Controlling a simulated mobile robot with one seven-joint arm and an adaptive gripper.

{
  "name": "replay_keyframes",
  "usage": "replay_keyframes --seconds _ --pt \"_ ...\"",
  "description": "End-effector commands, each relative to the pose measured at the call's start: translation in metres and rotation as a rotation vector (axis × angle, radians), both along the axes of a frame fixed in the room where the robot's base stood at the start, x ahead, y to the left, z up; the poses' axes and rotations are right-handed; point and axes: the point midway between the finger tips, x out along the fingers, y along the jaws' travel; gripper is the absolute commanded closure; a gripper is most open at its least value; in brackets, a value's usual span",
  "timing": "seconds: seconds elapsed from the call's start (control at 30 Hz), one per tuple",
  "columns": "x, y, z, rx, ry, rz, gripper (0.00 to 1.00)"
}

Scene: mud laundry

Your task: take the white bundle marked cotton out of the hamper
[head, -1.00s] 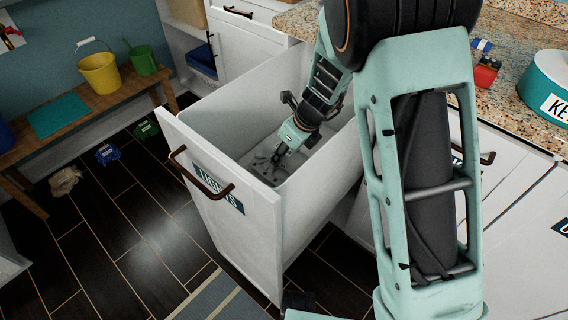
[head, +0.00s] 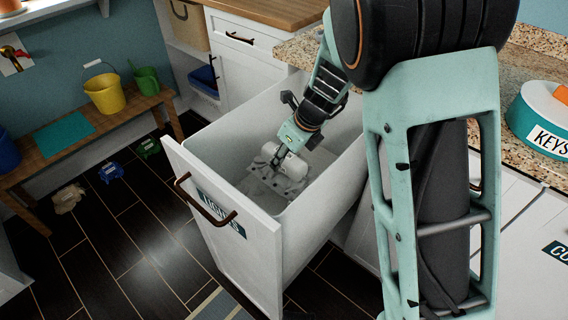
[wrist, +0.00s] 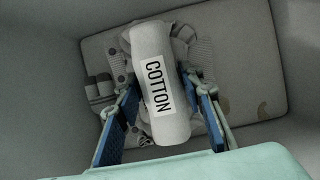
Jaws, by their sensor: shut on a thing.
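The white bundle marked COTTON (wrist: 158,85) is a rolled cylinder between the blue-padded fingers of my gripper (wrist: 165,115) in the wrist view. My gripper (head: 279,158) is shut on it, and the bundle (head: 292,165) shows at the gripper's tip in the head view. Both are inside the hamper (head: 215,150), a white pull-out bin labelled LIGHTS, below its rim. Greyish cloth items (wrist: 105,95) lie beneath the bundle on the hamper floor. The bundle looks raised above them.
The hamper walls (wrist: 40,70) surround my gripper. The granite counter (head: 330,50) is behind, with a teal KEYS tin (head: 540,115) at right. A wooden bench (head: 95,125) with a yellow bucket (head: 105,95) stands at left.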

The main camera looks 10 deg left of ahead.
Motion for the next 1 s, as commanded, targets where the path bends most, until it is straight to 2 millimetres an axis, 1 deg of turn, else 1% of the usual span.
replay_keyframes --seconds 0.03,1.0 --pt "0.0 0.001 0.012 0.0 -0.001 0.002 1.0" --pt "0.0 0.0 0.143 0.0 0.0 0.0 1.0"
